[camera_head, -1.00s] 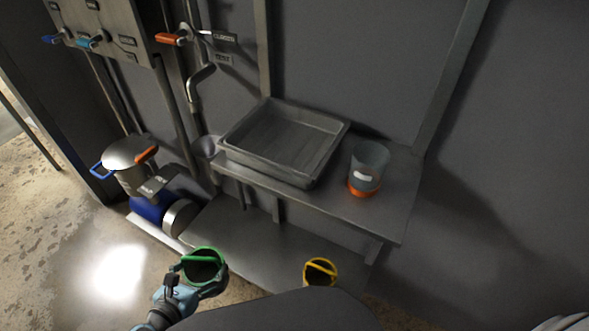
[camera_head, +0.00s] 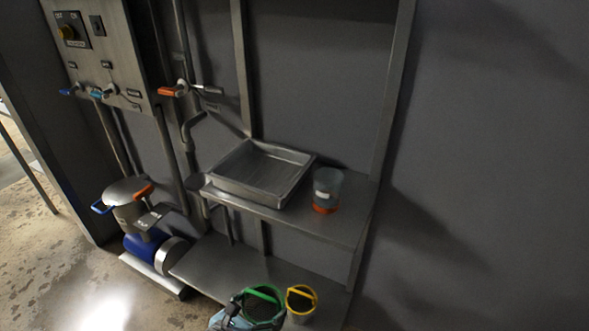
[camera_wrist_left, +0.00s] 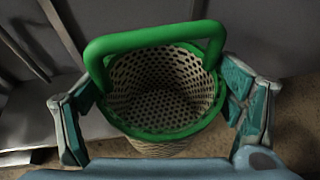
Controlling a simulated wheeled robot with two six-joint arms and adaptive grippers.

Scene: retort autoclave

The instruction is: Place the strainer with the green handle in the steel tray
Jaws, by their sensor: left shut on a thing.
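The strainer with the green handle (camera_head: 264,306) is at the bottom of the head view, with its green rim and handle up. It also shows in the left wrist view (camera_wrist_left: 160,92), a perforated basket, empty inside. My left gripper (camera_head: 240,312) is shut on it, with one finger on each side of the basket in the wrist view (camera_wrist_left: 165,105). The steel tray (camera_head: 232,193) sits empty on the upper shelf, farther back and higher in the picture. My right gripper is not in view.
A clear container with an orange base (camera_head: 326,188) stands on the upper shelf (camera_head: 330,226), right of the tray. A yellow-rimmed strainer (camera_head: 301,300) is beside the green one. A lower shelf (camera_head: 225,268), a blue pump (camera_head: 146,248) and pipes are at left.

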